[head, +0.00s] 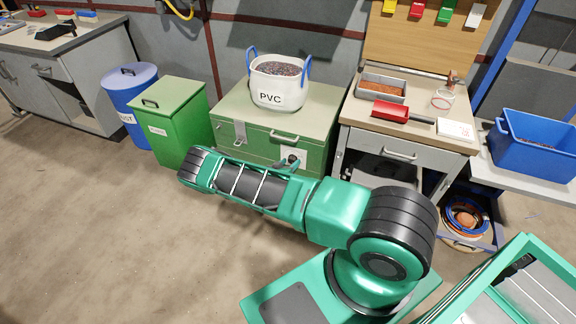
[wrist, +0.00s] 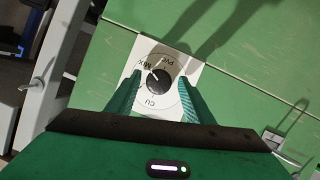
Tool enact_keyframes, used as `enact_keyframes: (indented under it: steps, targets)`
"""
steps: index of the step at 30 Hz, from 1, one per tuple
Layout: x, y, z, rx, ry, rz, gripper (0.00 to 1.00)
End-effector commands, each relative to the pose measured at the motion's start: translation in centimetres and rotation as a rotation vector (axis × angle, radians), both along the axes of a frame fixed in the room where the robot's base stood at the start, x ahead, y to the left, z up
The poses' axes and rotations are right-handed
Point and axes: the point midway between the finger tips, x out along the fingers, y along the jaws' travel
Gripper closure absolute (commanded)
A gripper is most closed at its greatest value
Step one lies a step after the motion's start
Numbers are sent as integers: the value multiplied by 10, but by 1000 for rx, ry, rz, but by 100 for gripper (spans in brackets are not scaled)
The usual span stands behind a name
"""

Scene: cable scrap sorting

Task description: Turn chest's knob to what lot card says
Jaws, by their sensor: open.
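The green chest (head: 262,131) stands against the wall. Its black knob (wrist: 158,81) sits on a white dial plate (wrist: 188,68) marked PVC, MIX and CU. The knob's white pointer mark is on the side towards MIX. My gripper (wrist: 160,76) is open, with one finger on each side of the knob; I cannot tell whether they touch it. In the head view the dial plate (head: 300,155) is partly hidden by my gripper. A white card (head: 456,130) lies on the workbench, its writing too small to read; I cannot tell whether it is the lot card.
A white PVC bag (head: 279,83) with blue handles stands on the chest. A green bin (head: 181,128) and a blue drum (head: 129,90) stand to its left. The workbench (head: 425,138) and a blue crate (head: 537,147) are to the right. Open floor lies at the left front.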

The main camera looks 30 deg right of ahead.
Motion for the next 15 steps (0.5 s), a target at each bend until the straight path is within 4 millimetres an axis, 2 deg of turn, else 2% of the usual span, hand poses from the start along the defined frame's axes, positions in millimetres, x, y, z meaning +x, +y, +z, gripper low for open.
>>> enact_keyframes:
  steps: [8, 13, 15]
  targets:
    - [0, -1, -1, 0, 1, 0, 53]
    - [0, -1, -1, 0, 1, 0, 91]
    - [0, -1, -1, 0, 1, 0, 94]
